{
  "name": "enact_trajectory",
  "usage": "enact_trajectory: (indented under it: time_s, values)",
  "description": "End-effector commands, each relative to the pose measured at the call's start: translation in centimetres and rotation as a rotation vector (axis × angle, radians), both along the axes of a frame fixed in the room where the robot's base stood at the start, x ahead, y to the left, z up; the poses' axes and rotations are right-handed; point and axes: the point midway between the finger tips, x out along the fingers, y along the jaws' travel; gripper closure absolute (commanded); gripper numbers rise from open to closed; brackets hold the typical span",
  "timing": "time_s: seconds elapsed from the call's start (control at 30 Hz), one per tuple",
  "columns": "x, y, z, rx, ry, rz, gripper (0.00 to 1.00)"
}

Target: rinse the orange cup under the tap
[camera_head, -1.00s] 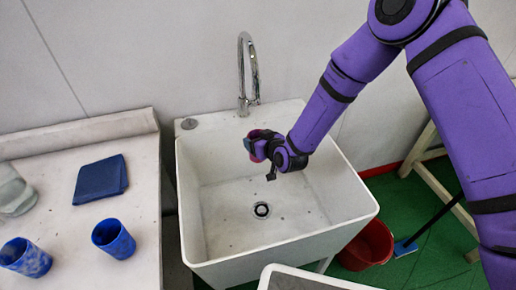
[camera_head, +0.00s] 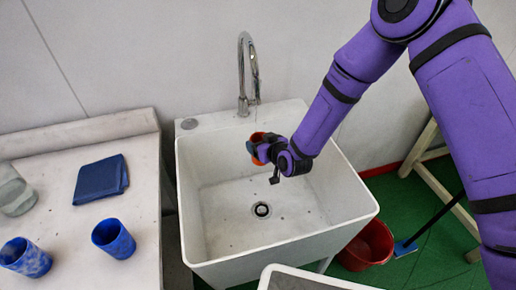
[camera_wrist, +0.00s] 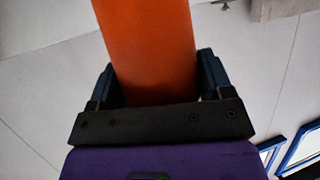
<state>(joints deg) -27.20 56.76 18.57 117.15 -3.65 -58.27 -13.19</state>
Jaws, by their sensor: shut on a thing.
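My gripper (camera_wrist: 155,90) is shut on the orange cup (camera_wrist: 148,45), one finger on each side of it in the wrist view. In the head view the cup (camera_head: 262,152) is small and partly hidden by my gripper (camera_head: 258,153). It is held over the back of the white sink (camera_head: 195,225), below the chrome tap (camera_head: 243,75). A thin line hangs from the spout towards the cup; I cannot tell clearly whether it is water.
On the counter (camera_head: 85,250) at left are two blue cups (camera_head: 113,238) (camera_head: 25,257), a folded dark blue cloth (camera_head: 101,180) and a clear glass (camera_head: 14,190). A red bucket (camera_head: 368,246) stands on the green floor right of the sink.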

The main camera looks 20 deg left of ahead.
Motion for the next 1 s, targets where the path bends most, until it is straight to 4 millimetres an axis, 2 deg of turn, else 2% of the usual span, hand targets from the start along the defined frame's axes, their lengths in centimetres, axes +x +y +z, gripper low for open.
enact_trajectory:
  time_s: [1.0]
  values:
    - [-6.5, -0.3, 0.0, -0.001, 0.001, 0.0, 0.49]
